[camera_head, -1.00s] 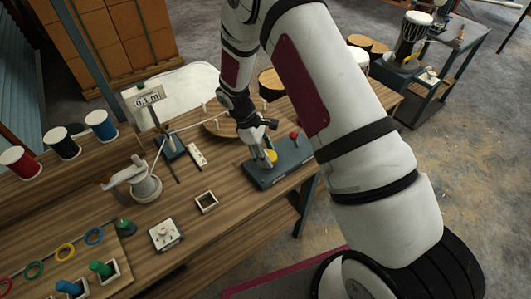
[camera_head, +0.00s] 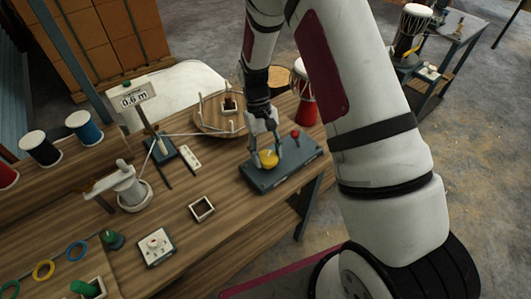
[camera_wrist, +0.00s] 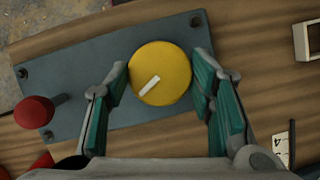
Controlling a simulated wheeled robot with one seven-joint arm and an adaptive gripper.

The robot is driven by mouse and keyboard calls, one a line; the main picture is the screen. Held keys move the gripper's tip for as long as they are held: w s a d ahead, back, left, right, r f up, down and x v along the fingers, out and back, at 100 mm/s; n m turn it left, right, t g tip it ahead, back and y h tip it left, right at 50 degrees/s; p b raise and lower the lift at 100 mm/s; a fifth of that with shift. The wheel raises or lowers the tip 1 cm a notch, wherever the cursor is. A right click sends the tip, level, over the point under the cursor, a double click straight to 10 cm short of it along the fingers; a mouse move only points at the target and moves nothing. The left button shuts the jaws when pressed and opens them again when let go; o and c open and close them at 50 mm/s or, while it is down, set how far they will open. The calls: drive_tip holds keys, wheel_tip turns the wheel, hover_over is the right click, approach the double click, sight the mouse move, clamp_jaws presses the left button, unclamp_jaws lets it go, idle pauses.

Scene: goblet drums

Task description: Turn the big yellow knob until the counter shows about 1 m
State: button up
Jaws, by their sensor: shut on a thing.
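The big yellow knob (camera_head: 268,158) sits on a dark grey panel (camera_head: 285,175) at the bench's right end. In the wrist view the knob (camera_wrist: 160,73) is a round disc with a white pointer mark slanting up to the right. My gripper (camera_head: 267,150) is over the panel with its teal-padded fingers (camera_wrist: 160,88) on either side of the knob, shut on it. The counter (camera_head: 133,98) is a small sign on a post and reads 0.6 m.
A red knob (camera_head: 296,134) stands on the same panel, also in the wrist view (camera_wrist: 34,112). A round wooden disc with pegs (camera_head: 205,125), a white winch-like device (camera_head: 130,190) and a small open square frame (camera_head: 201,209) are on the bench. A red drum (camera_head: 305,100) stands behind.

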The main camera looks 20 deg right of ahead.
drive_tip(key=m+y, duration=0.1)
drive_tip(key=m, duration=0.3)
drive_tip(key=shift+d+m+y+b, duration=0.15)
drive_tip(key=shift+m+y+b, duration=0.15)
drive_tip(key=shift+y, duration=0.1)
drive_tip(key=shift+s+m+t+y, duration=0.1)
drive_tip(key=shift+m+t+y, duration=0.35)
drive_tip(key=shift+m, duration=1.05)
drive_tip(key=o, duration=1.2)
drive_tip(key=shift+c, duration=0.2)
drive_tip(key=v, duration=1.2)
drive_tip(key=shift+d, duration=0.15)
